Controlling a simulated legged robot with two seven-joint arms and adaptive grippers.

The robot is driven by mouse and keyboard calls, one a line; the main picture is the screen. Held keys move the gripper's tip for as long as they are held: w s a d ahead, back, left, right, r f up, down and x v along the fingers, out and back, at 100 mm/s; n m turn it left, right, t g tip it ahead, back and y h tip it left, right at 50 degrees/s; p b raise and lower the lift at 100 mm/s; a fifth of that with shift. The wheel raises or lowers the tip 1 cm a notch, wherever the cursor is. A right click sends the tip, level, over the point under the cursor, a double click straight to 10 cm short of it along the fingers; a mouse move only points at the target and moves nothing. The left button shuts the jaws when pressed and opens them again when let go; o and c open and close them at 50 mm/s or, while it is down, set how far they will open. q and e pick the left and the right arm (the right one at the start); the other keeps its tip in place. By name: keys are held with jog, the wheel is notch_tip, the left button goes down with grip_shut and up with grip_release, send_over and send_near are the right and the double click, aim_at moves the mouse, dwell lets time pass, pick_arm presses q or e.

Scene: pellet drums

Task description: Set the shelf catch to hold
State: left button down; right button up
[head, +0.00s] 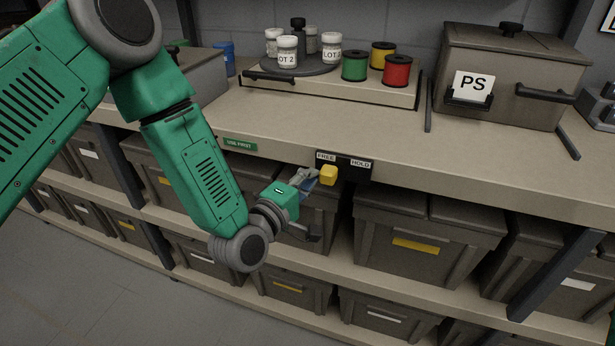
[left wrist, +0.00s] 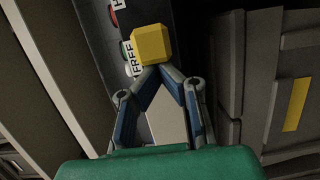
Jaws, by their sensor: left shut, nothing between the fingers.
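The shelf catch has a yellow knob (head: 328,174) on a dark plate (head: 350,174) at the front edge of the shelf. The plate carries a FREE label (head: 326,157) on the left and a HOLD label (head: 360,163) on the right. The knob stands at the FREE side. My left gripper (head: 314,174) is shut and empty, just left of the knob. In the left wrist view its fingertips (left wrist: 160,69) meet at the near edge of the knob (left wrist: 153,45); I cannot tell whether they touch it. My right gripper is out of view.
A board (head: 330,86) with white jars and coloured spools stands on the shelf. A lidded PS box (head: 500,70) stands at the right. Closed grey bins (head: 420,235) fill the racks below. The shelf top between board and front edge is clear.

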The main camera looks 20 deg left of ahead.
pick_arm(q)
jog(key=shift+a, duration=0.1)
jog(key=d, duration=0.5)
jog(key=shift+s+d, duration=0.15)
jog(key=shift+d, duration=0.15)
jog(key=shift+a, duration=0.15)
